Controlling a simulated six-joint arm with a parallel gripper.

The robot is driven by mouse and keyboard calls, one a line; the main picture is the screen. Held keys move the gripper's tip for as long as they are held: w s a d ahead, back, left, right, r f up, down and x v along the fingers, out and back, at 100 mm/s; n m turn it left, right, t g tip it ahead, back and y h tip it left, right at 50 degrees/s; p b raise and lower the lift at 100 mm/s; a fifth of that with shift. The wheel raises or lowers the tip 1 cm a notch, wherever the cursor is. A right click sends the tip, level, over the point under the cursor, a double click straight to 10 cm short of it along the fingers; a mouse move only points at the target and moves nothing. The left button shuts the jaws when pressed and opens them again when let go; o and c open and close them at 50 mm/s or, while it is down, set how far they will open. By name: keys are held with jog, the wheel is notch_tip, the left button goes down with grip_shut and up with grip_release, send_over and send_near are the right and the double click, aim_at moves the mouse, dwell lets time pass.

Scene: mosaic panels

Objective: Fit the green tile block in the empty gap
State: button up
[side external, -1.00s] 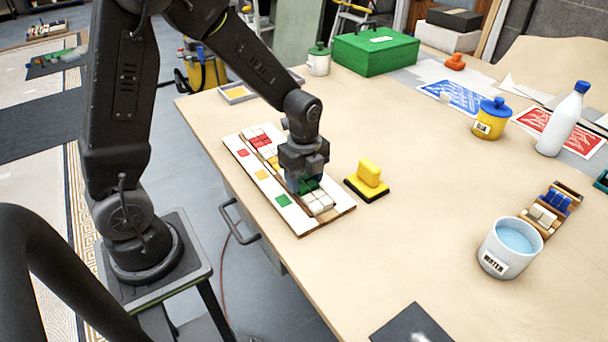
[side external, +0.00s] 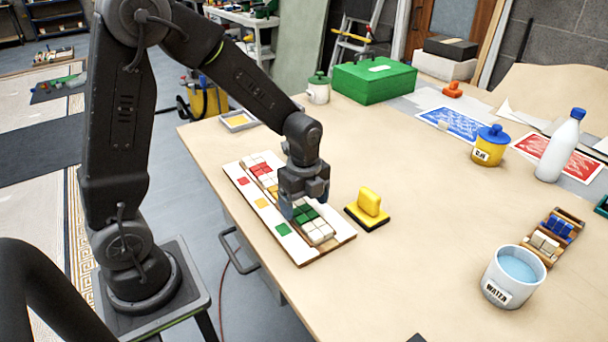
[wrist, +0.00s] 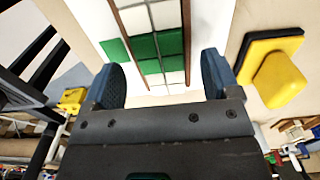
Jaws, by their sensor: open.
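The mosaic panel (side external: 262,204) lies on the table, with red, yellow and green marker squares along its near-left border. The green tile block (side external: 305,214) sits in the panel's tile row beside the green marker square (side external: 282,229), between white tiles. In the wrist view the green tiles (wrist: 147,47) lie in line with white tiles between the brown rails. My gripper (side external: 304,206) is open and empty just above the row; in the wrist view its two fingers (wrist: 162,82) stand apart on either side of the green tiles. The gripper partly hides the middle of the row in the side view.
A yellow-handled float (side external: 368,207) stands right of the panel. Further right are a water cup (side external: 513,276), a wooden rack of blue and white tiles (side external: 553,233), a glue jar (side external: 489,145) and a white bottle (side external: 563,145). The front table area is clear.

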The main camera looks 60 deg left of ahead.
aim_at(302, 215)
notch_tip(302, 215, up, 12)
dwell(0.3)
jog(key=s+d+r+n+t, duration=0.2)
jog(key=s+n, duration=0.5)
jog(key=n, duration=0.2)
jog(key=s+d+r+n+t, duration=0.2)
jog(key=s+r+n+t, duration=0.1)
jog(key=s+n, duration=0.4)
jog(key=shift+n+t, duration=0.3)
jog(key=shift+n, duration=0.7)
